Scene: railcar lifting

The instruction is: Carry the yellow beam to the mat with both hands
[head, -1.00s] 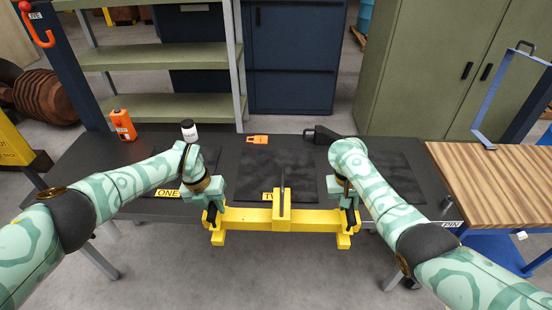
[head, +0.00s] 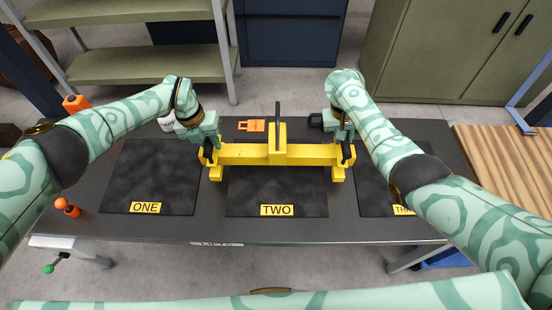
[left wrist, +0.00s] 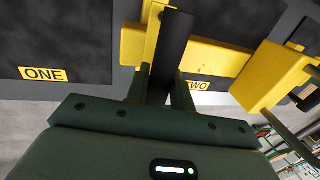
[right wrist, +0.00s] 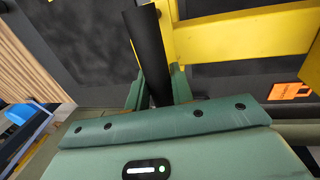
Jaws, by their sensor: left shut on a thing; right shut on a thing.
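The yellow beam (head: 245,155) spans between my two grippers, level, over the far part of the mat marked TWO (head: 275,193). It has a yellow middle block with a dark upright bar, yellow feet near its ends and a black handle at each end. My left gripper (head: 208,148) is shut on the left handle (left wrist: 168,50). My right gripper (head: 346,138) is shut on the right handle (right wrist: 147,50). I cannot tell whether the feet touch the table.
The mat marked ONE (head: 150,175) lies left, and a third mat (head: 375,190), partly hidden by my right arm, lies right. An orange item (head: 250,125) and a dark item (head: 315,121) lie behind the beam. A white jar (head: 167,124) stands beside my left wrist.

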